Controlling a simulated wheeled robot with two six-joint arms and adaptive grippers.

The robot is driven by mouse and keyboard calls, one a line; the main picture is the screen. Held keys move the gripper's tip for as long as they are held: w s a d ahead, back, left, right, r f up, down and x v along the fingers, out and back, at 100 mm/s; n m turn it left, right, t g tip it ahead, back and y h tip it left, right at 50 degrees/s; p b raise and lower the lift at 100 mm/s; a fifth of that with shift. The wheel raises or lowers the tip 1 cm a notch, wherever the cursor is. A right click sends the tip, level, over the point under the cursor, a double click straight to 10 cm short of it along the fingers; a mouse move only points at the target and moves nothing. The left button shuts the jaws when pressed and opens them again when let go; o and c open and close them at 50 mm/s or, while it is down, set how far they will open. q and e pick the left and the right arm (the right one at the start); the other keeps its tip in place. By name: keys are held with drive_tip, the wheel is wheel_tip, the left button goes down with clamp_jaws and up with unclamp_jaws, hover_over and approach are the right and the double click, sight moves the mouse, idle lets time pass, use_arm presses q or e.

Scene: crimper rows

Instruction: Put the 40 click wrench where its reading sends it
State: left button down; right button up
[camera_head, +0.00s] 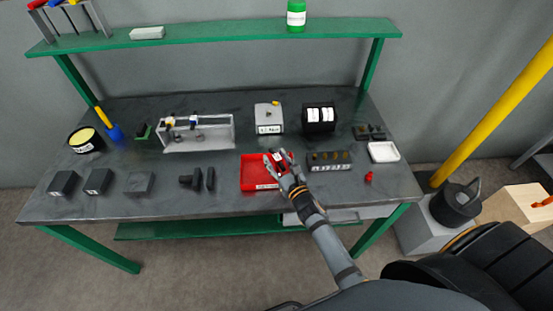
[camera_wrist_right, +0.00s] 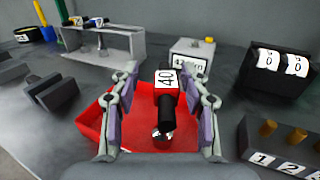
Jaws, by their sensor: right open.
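The 40 click wrench (camera_wrist_right: 166,95) has a red body with a white "40" label, black parts and a shiny tip. It is between the fingers of my right gripper (camera_wrist_right: 168,107) in the wrist view, with gaps on both sides. Below it is the red tray (camera_wrist_right: 88,127); I cannot tell whether the wrench touches it. In the head view my right gripper (camera_head: 279,161) is open over the red tray (camera_head: 253,183) and partly hides the wrench. A grey box with a reading label (camera_head: 268,118) stands behind. My left gripper is not in view.
A black box with two dials reading 0 (camera_wrist_right: 280,65) stands at the back right. A numbered block with brass pegs (camera_head: 329,160) is just right of the tray. A grey rack (camera_head: 225,133) holds tools at left. A white tray (camera_head: 383,151) lies far right.

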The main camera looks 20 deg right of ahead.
drive_tip(key=shift+d, duration=0.1)
drive_tip(key=shift+s+d+f, duration=0.1)
drive_tip(key=shift+s+f, duration=0.05)
drive_tip(key=shift+s, duration=0.15)
drive_tip(key=s+d+b, duration=0.1)
drive_tip(key=s+b, duration=0.6)
drive_tip(key=s, duration=0.4)
drive_tip(key=shift+s+r, duration=0.2)
drive_tip(key=shift+r, duration=0.05)
